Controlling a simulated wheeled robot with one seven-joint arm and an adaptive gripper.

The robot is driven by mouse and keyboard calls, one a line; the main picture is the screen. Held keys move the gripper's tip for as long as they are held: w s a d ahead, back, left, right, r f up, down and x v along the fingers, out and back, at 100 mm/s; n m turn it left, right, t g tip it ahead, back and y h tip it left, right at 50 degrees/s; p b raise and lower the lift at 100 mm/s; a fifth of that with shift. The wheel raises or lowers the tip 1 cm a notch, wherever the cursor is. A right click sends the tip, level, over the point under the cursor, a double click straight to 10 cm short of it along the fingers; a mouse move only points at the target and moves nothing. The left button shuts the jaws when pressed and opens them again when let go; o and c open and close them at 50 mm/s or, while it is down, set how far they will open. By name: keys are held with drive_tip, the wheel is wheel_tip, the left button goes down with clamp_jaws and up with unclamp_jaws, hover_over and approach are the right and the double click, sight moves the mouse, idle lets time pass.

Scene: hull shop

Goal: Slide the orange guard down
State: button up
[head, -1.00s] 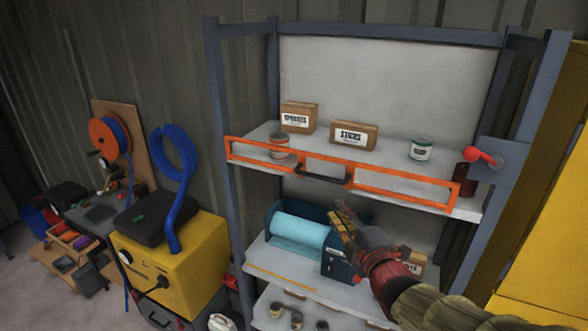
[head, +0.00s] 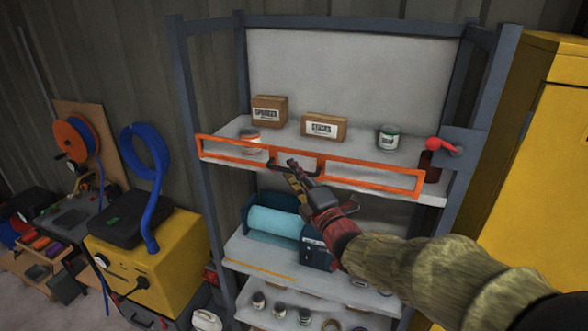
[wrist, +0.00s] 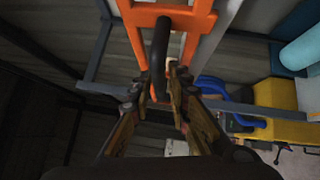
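The orange guard (head: 360,163) is a rectangular frame across the front of the upper shelf, level with the shelf's front edge. It also fills the top of the wrist view (wrist: 137,40). Its dark handle (wrist: 160,60) is at the guard's middle. My gripper (head: 293,171) is at the handle, in front of the guard. In the wrist view, my gripper (wrist: 160,84) is open, with one finger on each side of the handle's near end. I cannot tell whether either finger touches it. In the head view the fingers partly hide the handle.
A red-knobbed lever (head: 434,143) sits on the right post. A blue roll holder (head: 272,220) is on the shelf below. A yellow cabinet (head: 530,150) stands right, a yellow machine (head: 150,250) left.

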drive_tip(key=shift+w+a, duration=0.1)
drive_tip(key=shift+w, duration=0.05)
drive_tip(key=shift+c, duration=0.8)
clamp_jaws()
